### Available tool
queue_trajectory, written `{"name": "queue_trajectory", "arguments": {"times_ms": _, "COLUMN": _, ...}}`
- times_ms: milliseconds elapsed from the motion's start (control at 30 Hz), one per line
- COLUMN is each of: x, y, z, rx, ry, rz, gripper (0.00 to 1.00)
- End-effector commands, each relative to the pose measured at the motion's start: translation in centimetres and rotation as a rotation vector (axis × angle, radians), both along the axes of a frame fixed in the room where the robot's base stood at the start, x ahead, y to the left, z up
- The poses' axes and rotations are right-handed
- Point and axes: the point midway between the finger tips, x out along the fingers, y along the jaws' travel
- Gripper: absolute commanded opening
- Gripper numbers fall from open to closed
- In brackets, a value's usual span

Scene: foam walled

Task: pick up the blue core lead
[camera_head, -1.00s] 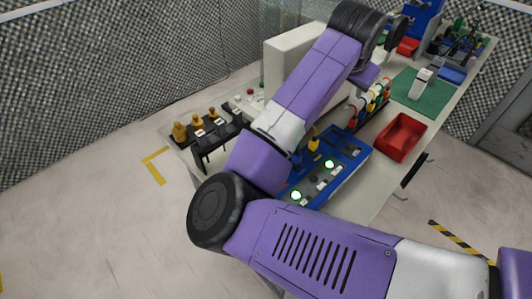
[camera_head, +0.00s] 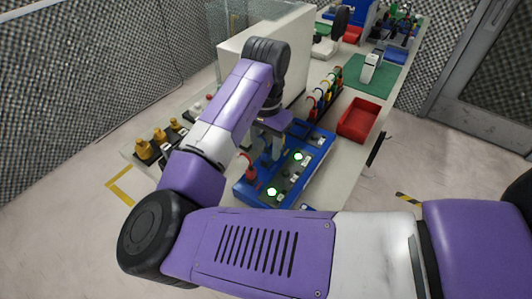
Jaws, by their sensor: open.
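My gripper (camera_head: 262,152) points down over the left part of the blue panel (camera_head: 318,150), below my purple wrist; its jaws are small here and partly hidden by my arm. A row of coloured leads (camera_head: 324,92) stands upright in a dark rack behind the panel, to the right of my gripper; red, yellow and green show. I cannot make out for sure which one is the blue core lead. A red plug-like piece (camera_head: 250,174) stands on the panel's left end, just below and left of my gripper.
A red tray (camera_head: 359,119) lies right of the leads. A green mat (camera_head: 376,76) with a white device (camera_head: 370,66) lies behind it. A large pale box (camera_head: 300,42) stands behind my wrist. A dark rack with yellow-brown pieces (camera_head: 143,149) stands at the left edge.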

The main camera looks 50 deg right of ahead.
Motion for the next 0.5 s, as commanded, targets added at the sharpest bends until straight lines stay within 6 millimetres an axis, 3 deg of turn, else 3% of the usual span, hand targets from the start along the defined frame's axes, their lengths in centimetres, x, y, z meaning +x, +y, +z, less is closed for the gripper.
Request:
{"name": "queue_trajectory", "arguments": {"times_ms": 200, "x": 0.0, "y": 0.0, "z": -2.1, "rx": 0.000, "ry": 0.000, "rz": 0.001, "gripper": 0.45}}
{"name": "queue_trajectory", "arguments": {"times_ms": 433, "x": 0.0, "y": 0.0, "z": -2.3, "rx": -0.001, "ry": -0.001, "rz": 0.001, "gripper": 0.45}}
{"name": "queue_trajectory", "arguments": {"times_ms": 500, "x": 0.0, "y": 0.0, "z": -2.3, "rx": -0.001, "ry": -0.001, "rz": 0.001, "gripper": 0.34}}
